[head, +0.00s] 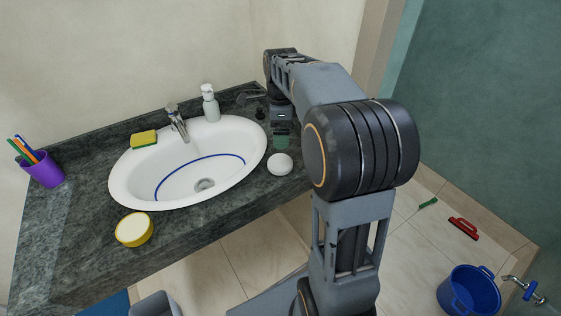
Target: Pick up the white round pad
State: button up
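A small white round pad (279,164) lies on the dark stone counter (190,222), just right of the sink's rim. Its top is in clear view. My arm reaches over the right part of the counter, and my gripper (254,100) is at the counter's back right, behind the pad and apart from it. The gripper is small and dark against the counter, partly hidden by my wrist, so its finger gap cannot be made out. No object can be seen held in it.
A white sink (130,180) with a tap (177,122) fills the counter's middle. Around it are a soap bottle (210,105), yellow sponge (143,139), yellow tub (134,230), purple cup (43,170) and green object (281,141). A blue bucket (468,291) stands on the floor.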

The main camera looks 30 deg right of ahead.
aim_at(281, 160)
notch_tip(281, 160, down, 12)
jog(key=shift+f, duration=0.1)
dwell(0.6)
jog(key=shift+c, duration=0.3)
jog(key=c, duration=0.7)
